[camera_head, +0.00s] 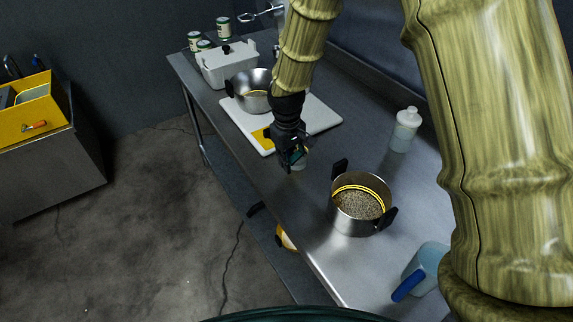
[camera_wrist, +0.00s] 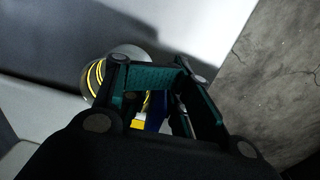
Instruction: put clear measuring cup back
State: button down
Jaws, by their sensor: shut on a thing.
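My gripper (camera_head: 293,157) is above the work table, close to the right front edge of the white cutting board. The wrist view shows my dark and teal fingers (camera_wrist: 157,100) from behind. Bits of blue and yellow show between them, and I cannot tell what these belong to. A steel pot (camera_head: 350,218) with yellow rings and a grainy filling stands to the right of the gripper.
The steel table (camera_head: 285,215) carries the cutting board (camera_head: 323,118) with a yellow patch, a second pot (camera_head: 251,104), a light grey box (camera_head: 226,67) and several cans at the back.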

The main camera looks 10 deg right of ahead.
jog(key=shift+f+p, duration=0.4)
jog(key=shift+f, duration=1)
jog(key=shift+f, duration=0.2)
jog(key=c, duration=1.1)
grip_release()
jog(key=shift+r, duration=0.1)
notch_tip(320, 180, up, 12)
jog(key=b, duration=0.2)
jog(key=shift+s+a+b, duration=0.15)
jog(key=shift+a+b, duration=0.15)
jog(key=shift+b, duration=0.05)
jog(key=shift+r, duration=0.1)
